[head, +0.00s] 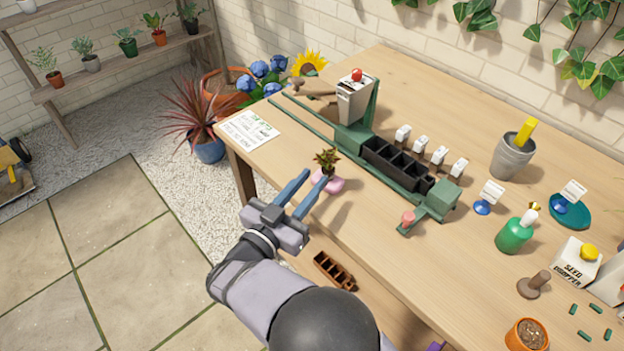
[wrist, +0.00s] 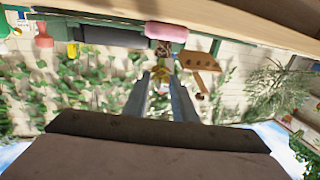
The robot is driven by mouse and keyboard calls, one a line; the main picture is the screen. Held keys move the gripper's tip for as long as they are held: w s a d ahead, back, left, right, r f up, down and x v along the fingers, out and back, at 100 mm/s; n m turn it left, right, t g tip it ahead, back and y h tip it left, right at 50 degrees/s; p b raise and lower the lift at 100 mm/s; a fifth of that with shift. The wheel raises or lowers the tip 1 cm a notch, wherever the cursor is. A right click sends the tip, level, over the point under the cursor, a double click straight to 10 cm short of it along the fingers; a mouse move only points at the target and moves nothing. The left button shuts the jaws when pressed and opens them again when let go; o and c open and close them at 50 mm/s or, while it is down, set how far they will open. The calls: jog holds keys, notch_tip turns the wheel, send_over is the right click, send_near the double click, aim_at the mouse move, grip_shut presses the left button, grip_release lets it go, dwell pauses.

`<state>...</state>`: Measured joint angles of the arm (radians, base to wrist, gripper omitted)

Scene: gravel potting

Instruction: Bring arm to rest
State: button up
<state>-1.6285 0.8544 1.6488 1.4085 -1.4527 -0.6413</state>
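My gripper (head: 314,177) is at the table's left front edge in the head view, with its two blue fingers apart. Nothing shows clasped between them. In the wrist view the fingers (wrist: 160,88) also stand apart, and the picture is upside down. A small dark spiky plant (head: 326,158) stands at a pink rounded piece (head: 329,184) on the table, just beyond the fingertips in the head view. The pink piece (wrist: 166,32) lies past the fingertips in the wrist view. Whether a fingertip touches it I cannot tell.
The wooden table (head: 440,250) holds a green rail with a black compartment tray (head: 398,166) and a white hopper (head: 354,100). A green bottle (head: 515,234) and a grey pot (head: 512,157) stand at right. A brown tray (head: 334,270) lies below the front edge.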

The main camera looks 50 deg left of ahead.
aim_at(334, 172)
jog(key=shift+w, duration=0.1)
